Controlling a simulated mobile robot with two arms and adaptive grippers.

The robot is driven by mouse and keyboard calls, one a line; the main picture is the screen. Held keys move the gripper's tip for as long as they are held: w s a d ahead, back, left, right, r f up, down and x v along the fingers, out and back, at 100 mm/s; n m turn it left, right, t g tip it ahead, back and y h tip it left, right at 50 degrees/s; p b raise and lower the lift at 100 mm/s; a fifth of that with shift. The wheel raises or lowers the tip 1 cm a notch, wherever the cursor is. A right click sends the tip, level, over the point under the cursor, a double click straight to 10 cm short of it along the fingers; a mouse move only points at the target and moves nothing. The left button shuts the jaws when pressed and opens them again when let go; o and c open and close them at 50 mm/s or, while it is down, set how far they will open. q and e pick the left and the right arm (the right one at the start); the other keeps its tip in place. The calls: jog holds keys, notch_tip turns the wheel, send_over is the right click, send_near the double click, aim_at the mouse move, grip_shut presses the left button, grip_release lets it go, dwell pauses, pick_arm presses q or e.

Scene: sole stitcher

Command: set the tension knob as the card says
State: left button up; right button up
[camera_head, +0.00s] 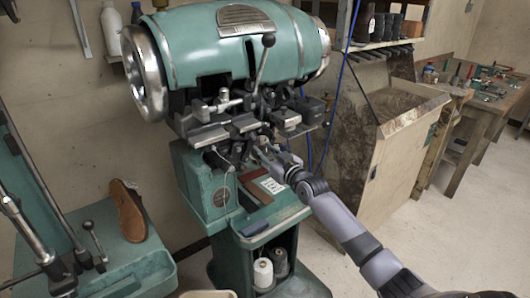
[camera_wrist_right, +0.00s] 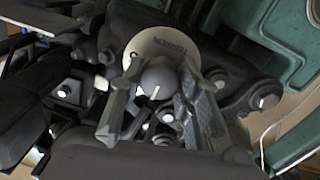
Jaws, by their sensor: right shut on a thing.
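The teal sole stitcher (camera_head: 225,45) stands in the middle of the head view. In the right wrist view the dark round tension knob (camera_wrist_right: 158,78) has a short white mark and sits before a pale disc (camera_wrist_right: 150,45) with upside-down lettering. My right gripper (camera_head: 262,152) reaches the machine's front from the right. In the wrist view its two fingers (camera_wrist_right: 160,92) are shut on the knob, one on each side. A small white card (camera_head: 272,186) lies on the machine's ledge; its print is too small to read. My left gripper is not in view.
A brown block (camera_head: 252,175) and a dark blue item (camera_head: 254,228) lie on the ledge near the card. Thread spools (camera_head: 263,273) stand below. A brown sole (camera_head: 128,210) is on the teal machine at left. A workbench (camera_head: 490,95) stands at far right.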

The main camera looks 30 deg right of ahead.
jog(key=m+p, duration=0.1)
jog(key=m, duration=0.3)
jog(key=shift+r, duration=0.1)
jog(key=shift+d+m+g, duration=0.1)
jog(key=shift+m+g, duration=0.2)
jog(key=shift+m, duration=1.8)
jog(key=shift+c, duration=0.2)
jog(key=shift+y, duration=0.3)
jog(key=o, duration=1.2)
jog(key=shift+s, duration=0.1)
jog(key=s, duration=1.1)
jog(key=shift+s+d+r, duration=0.15)
jog(key=shift+s+r, duration=0.1)
jog(key=shift+s, duration=0.15)
